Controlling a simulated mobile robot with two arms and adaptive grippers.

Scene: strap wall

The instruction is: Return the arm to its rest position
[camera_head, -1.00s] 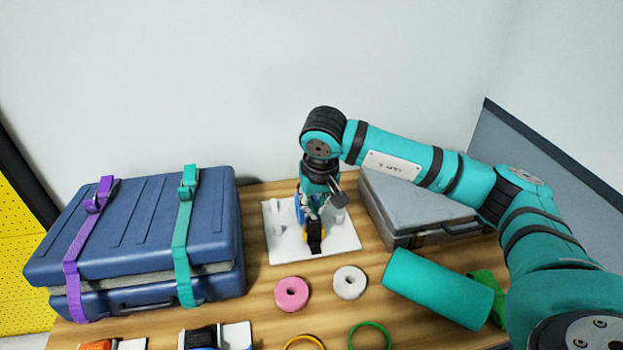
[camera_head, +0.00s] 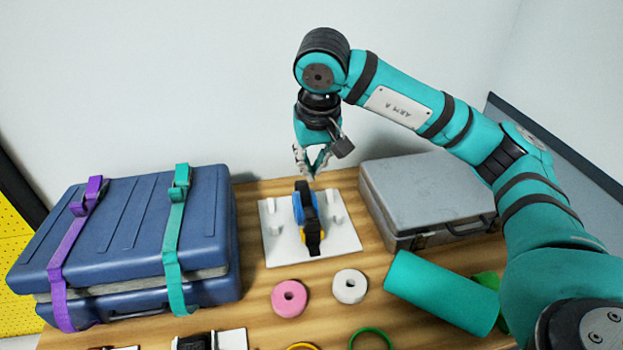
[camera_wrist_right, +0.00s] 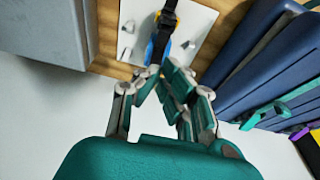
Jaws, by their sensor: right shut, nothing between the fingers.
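My right arm reaches in from the right in the head view, and its right gripper (camera_head: 312,172) hangs pointing down above the back of a white plate (camera_head: 275,240). The gripper is shut and empty, its fingertips together, apart from the things below. It also shows in the right wrist view (camera_wrist_right: 160,72). A black strap piece with blue and yellow parts (camera_head: 309,218) stands on the white plate, just in front of and below the fingertips. The same piece shows beyond the fingertips in the wrist view (camera_wrist_right: 165,25). My left gripper is not in view.
A blue case (camera_head: 130,230) with purple and teal straps stands at the left. A grey case (camera_head: 425,195) stands at the back right. A teal roll (camera_head: 440,290), a pink ring (camera_head: 290,298) and a white ring (camera_head: 350,286) lie in front. A wall closes the back.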

